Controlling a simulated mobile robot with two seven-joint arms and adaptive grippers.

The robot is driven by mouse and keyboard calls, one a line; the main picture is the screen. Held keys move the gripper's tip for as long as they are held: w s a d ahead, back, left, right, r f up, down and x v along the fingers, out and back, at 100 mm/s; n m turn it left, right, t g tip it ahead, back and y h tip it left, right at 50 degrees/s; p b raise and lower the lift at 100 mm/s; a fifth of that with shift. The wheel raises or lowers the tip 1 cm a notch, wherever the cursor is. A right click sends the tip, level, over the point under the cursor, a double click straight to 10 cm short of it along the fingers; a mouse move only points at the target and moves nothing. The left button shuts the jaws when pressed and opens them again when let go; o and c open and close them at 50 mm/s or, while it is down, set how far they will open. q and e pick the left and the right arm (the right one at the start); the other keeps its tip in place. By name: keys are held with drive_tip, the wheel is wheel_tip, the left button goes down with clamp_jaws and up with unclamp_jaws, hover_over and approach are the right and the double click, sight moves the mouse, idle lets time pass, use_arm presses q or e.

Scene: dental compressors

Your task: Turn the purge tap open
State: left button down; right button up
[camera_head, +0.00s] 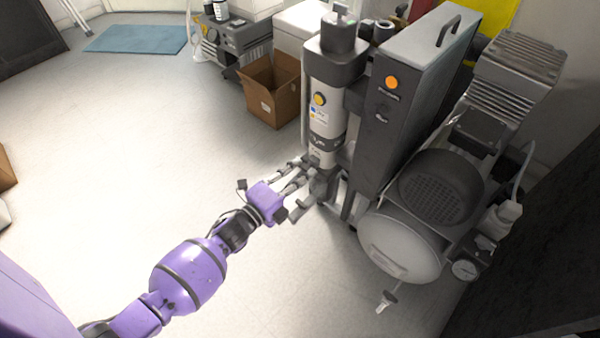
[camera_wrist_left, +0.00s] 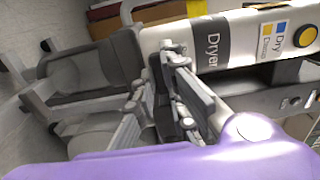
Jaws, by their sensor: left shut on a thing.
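The dryer (camera_head: 327,115) is an upright white cylinder with dark bands, and its label shows large in the left wrist view (camera_wrist_left: 225,50). My left gripper (camera_head: 312,186) is at the dryer's lower end, its fingers around a dark part there. The left wrist view shows the fingers (camera_wrist_left: 160,105) on both sides of this dark part (camera_wrist_left: 164,95). I take it for the purge tap, but the fingers hide most of it and its turn angle cannot be read. My right gripper is not in view.
A dark cabinet (camera_head: 415,90) stands right beside the dryer. The compressor's light tank (camera_head: 400,245) is to the right, with a small drain fitting (camera_head: 386,300) below it. A cardboard box (camera_head: 271,92) is behind.

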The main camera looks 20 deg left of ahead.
use_arm(q)
drive_tip(key=n+p, duration=0.1)
drive_tip(key=n, duration=0.3)
drive_tip(key=shift+r+p, duration=0.1)
drive_tip(key=shift+p, duration=0.2)
drive_tip(key=n+p, duration=0.1)
drive_tip(key=n, duration=0.4)
drive_tip(key=shift+n, duration=0.3)
drive_tip(key=n+p, duration=0.1)
drive_tip(key=n, duration=0.3)
drive_tip(key=shift+n, duration=2.1)
drive_tip(key=c, duration=1.8)
unclamp_jaws()
